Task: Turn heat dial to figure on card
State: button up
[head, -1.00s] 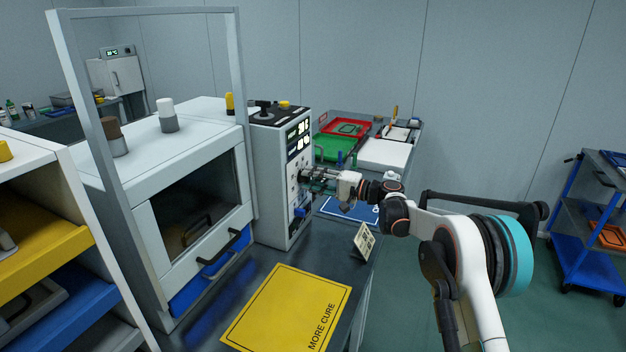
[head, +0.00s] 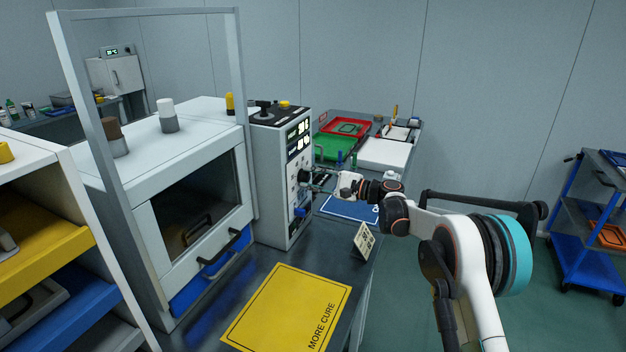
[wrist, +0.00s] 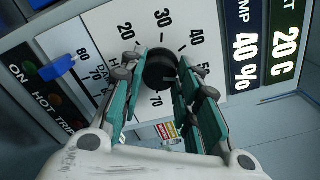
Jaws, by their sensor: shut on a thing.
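The heat dial (wrist: 160,70) is a round black knob on a white scale, seen in the wrist view with figures 20, 30, 40, 50 and 70 around it. My gripper (wrist: 163,82) has its green-padded fingers on either side of the dial and is shut on it. I cannot make out where the dial's mark points. The readout (wrist: 285,42) shows 20 C. In the head view my gripper (head: 313,184) reaches the front of the grey control panel (head: 274,206). The small card (head: 364,241) stands tilted on the bench; its figures are too small to read.
A blue damper knob (wrist: 58,68) sits near the dial on the same panel, beside the ON, HOT and TRIP lamps. A second readout (wrist: 244,50) shows 40 %. A yellow MORE CURE mat (head: 285,310) lies on the bench. Green and red trays (head: 334,146) stand behind.

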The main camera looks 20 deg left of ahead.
dwell(0.3)
jog(key=o, duration=1.1)
jog(key=shift+c, duration=0.2)
jog(key=shift+d, duration=0.1)
jog(key=d, duration=1.2)
jog(key=shift+s, duration=0.45)
